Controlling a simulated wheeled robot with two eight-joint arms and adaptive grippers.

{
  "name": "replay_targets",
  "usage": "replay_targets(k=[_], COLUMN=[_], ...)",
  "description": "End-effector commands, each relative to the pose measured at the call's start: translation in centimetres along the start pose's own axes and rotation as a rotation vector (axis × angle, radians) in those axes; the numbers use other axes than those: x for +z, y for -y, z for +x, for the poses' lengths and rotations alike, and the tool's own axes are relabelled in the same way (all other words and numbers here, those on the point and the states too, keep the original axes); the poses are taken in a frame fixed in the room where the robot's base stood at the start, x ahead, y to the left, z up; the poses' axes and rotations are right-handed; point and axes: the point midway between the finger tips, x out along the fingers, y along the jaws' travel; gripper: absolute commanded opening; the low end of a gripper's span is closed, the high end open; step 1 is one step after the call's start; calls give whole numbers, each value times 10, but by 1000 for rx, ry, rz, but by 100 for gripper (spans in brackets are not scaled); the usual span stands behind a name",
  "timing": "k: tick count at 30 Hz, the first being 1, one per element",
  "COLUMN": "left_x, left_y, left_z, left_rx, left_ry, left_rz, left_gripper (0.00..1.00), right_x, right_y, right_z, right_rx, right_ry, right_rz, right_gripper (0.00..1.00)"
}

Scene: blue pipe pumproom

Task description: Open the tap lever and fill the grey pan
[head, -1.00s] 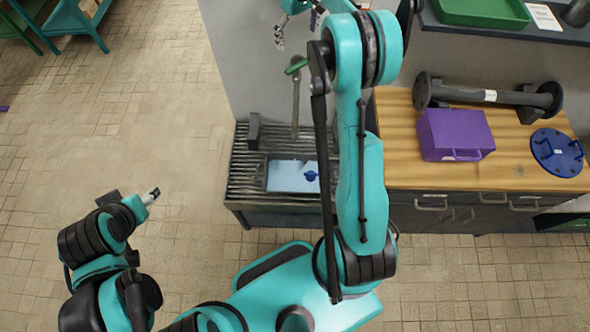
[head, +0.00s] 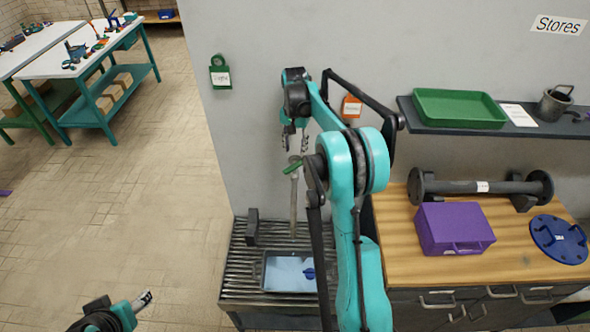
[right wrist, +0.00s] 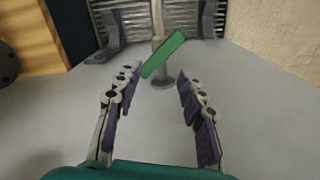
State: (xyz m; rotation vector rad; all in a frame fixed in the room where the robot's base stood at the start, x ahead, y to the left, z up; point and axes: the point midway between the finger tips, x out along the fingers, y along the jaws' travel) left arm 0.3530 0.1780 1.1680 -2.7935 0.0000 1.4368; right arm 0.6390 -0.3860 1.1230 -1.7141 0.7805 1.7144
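The tap is a thin grey upright pipe (head: 294,205) with a green lever (head: 292,167) at its top, standing out slantwise. My right gripper (head: 294,140) is open, just above and behind the lever. In the right wrist view the green lever (right wrist: 163,54) lies beyond the open fingertips, untouched. My left gripper (head: 143,300) is low at the left, far from the tap, its fingers unclear.
The slatted stand (head: 240,285) stands against the grey wall. To its right a wooden worktop (head: 398,215) holds a purple case (head: 453,228), a dark flanged pipe (head: 480,187) and a blue disc (head: 559,239). A shelf above carries a green tray (head: 459,108).

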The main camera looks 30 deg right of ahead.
Motion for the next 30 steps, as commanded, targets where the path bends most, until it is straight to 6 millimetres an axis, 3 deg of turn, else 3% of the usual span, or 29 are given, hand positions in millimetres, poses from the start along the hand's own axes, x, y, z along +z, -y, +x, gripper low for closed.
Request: replay_targets(k=[3, 9, 14, 24, 30], left_x=[0, 0, 1, 5, 6], left_y=[0, 0, 0, 0, 0], left_z=[0, 0, 1, 7, 8], left_rx=[0, 0, 0, 0, 0], left_ry=[0, 0, 0, 0, 0], left_rz=[0, 0, 0, 0, 0], left_gripper=[57, 57, 57, 57, 57], right_x=[0, 0, 0, -1, 0], right_y=[0, 1, 1, 1, 1], right_z=[8, 14, 29, 81, 92], right_rx=[0, 0, 0, 0, 0], right_ry=[0, 0, 0, 0, 0], right_rz=[273, 517, 547, 544, 543], right_gripper=[40, 40, 40, 40, 40])
